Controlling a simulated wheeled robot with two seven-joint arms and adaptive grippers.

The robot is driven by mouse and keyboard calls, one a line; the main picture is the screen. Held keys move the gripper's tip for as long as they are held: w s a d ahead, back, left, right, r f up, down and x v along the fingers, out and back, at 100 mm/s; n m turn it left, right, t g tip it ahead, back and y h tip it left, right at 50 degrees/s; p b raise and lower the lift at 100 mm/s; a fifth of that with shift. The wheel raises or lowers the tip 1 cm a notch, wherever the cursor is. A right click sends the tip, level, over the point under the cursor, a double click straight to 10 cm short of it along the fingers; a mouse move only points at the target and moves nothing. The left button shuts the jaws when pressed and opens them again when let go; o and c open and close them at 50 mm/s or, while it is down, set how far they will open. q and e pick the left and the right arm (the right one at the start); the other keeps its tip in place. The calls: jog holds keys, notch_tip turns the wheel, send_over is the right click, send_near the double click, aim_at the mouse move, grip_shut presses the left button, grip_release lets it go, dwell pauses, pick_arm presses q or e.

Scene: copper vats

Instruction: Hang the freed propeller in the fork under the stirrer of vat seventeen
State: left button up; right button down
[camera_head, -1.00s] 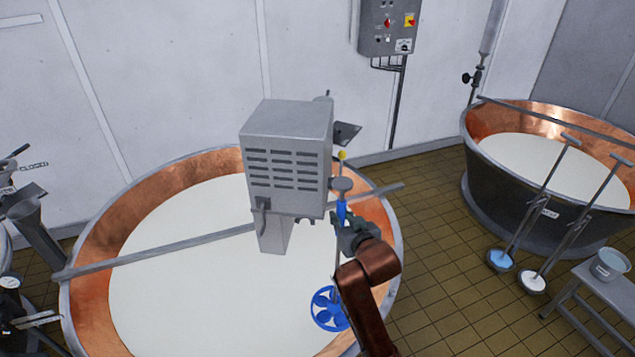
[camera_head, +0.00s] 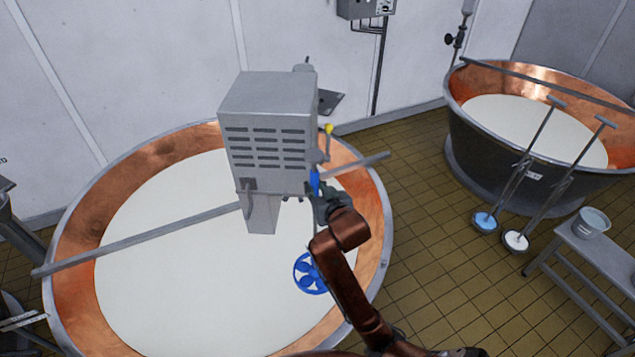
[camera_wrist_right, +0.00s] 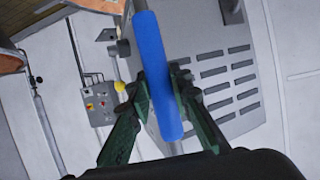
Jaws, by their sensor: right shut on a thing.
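The propeller's blue wheel (camera_head: 311,272) hangs over the white liquid near the right rim of the copper vat (camera_head: 75,235). My right gripper (camera_head: 318,195) is shut on the blue sleeve (camera_wrist_right: 153,60) of its rod, just below and right of the stirrer's grey box (camera_head: 262,125). In the right wrist view the sleeve runs between the fingers, with the vented box behind it. My arm hides part of the lower rod. A grey round part (camera_head: 316,156) sits above the sleeve; I cannot tell whether the rod touches it. My left gripper is out of view.
A grey beam (camera_head: 150,240) crosses the vat under the box. A second copper vat (camera_head: 475,150) stands at the right, with two long-handled tools leaning on it. A bench (camera_head: 590,250) with a bucket (camera_head: 591,222) is at the far right. Tiled floor lies between.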

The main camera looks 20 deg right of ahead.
jog(key=shift+w+a+f, duration=0.1)
jog(key=shift+a+f, duration=0.15)
jog(key=shift+f, duration=0.25)
jog(key=shift+w+a+f, duration=0.1)
jog(key=shift+a+f, duration=0.1)
jog(key=shift+f, duration=0.25)
jog(key=w+a+f+b, duration=0.2)
jog(key=f+b, duration=0.1)
jog(key=f, duration=0.6)
jog(key=w+a+f+b, duration=0.3)
jog(key=f, duration=0.5)
jog(key=w+a+f+b, duration=0.2)
jog(key=f, duration=0.7)
pick_arm(q)
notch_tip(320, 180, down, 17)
jog(key=b, duration=0.8)
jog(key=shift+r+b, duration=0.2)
jog(key=shift+b, duration=0.15)
pick_arm(e)
jog(key=w+d+f, duration=0.6)
jog(key=w+f, duration=0.1)
jog(key=w, duration=0.4)
jog(key=shift+w+f, duration=0.2)
jog(key=shift+f, duration=0.05)
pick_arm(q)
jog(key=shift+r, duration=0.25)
pick_arm(e)
jog(key=shift+s+r, duration=0.1)
